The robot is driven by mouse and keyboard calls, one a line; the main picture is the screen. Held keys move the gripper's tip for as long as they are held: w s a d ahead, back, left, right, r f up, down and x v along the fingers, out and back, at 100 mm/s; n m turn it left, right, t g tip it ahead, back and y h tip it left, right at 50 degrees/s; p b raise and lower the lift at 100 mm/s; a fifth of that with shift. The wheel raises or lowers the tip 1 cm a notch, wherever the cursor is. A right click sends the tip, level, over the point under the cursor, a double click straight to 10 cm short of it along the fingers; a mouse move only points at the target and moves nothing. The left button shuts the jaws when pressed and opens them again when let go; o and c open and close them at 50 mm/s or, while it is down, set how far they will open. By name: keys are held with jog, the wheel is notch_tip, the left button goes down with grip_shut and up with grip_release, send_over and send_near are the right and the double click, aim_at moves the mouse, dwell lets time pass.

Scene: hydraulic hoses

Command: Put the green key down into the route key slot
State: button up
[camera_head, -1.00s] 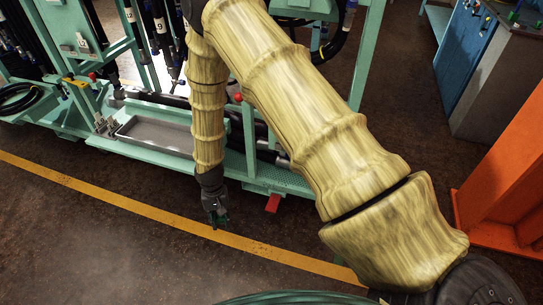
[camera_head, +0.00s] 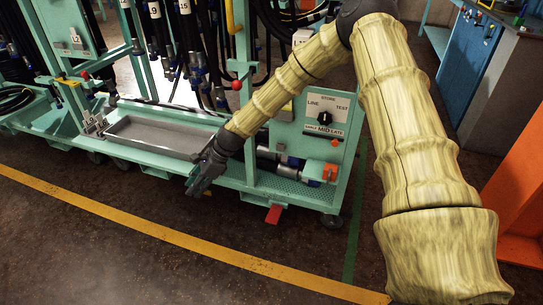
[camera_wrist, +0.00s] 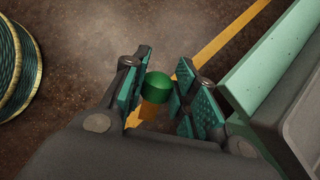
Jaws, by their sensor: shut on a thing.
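My gripper (camera_head: 196,186) is in front of the teal cart's lower edge, angled down and to the left. In the wrist view, my gripper (camera_wrist: 165,88) is shut on the green key (camera_wrist: 158,84), which has a round green end and an orange-yellow body between the teal finger pads. A white panel (camera_head: 309,105) on the cart, to the right of my gripper, has a black knob (camera_head: 325,118) and the words LINE, STORE and TEST. I cannot make out the route key slot.
The teal cart (camera_head: 255,184) carries a shallow grey tray (camera_head: 118,124) left of my gripper, and hanging hoses behind. An orange frame (camera_head: 520,190) stands at right. In the wrist view, a hose reel (camera_wrist: 38,70) is at left.

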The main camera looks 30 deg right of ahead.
jog(key=w+d+r+m+t+h+b, duration=0.2)
jog(key=w+d+m+t+h+b, duration=0.15)
jog(key=d+m+t+b, duration=0.35)
jog(key=w+d+r+m+t+h+b, duration=0.2)
jog(key=d+m+t+h+b, duration=0.3)
jog(key=m+b, duration=0.3)
jog(key=s+d+r+m+g+h+b, duration=0.1)
jog(key=s+d+m+h+b, duration=0.2)
jog(key=d+m+h+b, duration=0.2)
jog(key=s+d+r+m+g+h+b, duration=0.1)
jog(key=s+d+m+h+b, duration=0.3)
jog(key=d, duration=0.7)
jog(key=h+b, duration=0.2)
jog(key=h, duration=0.1)
jog(key=shift+d+m+h, duration=0.35)
jog(key=shift+d+m, duration=0.05)
jog(key=shift+r+b, duration=0.1)
jog(key=shift+b, duration=0.3)
jog(key=shift+f+b+x, duration=0.15)
jog(key=shift+b+x, duration=0.05)
jog(key=shift+x, duration=2.25)
jog(key=shift+f+b+x, duration=0.1)
jog(key=shift+b+x, duration=0.1)
jog(key=shift+x, duration=2.2)
jog(key=shift+f+b, duration=0.85)
jog(key=shift+f, duration=0.25)
jog(key=shift+f, duration=0.4)
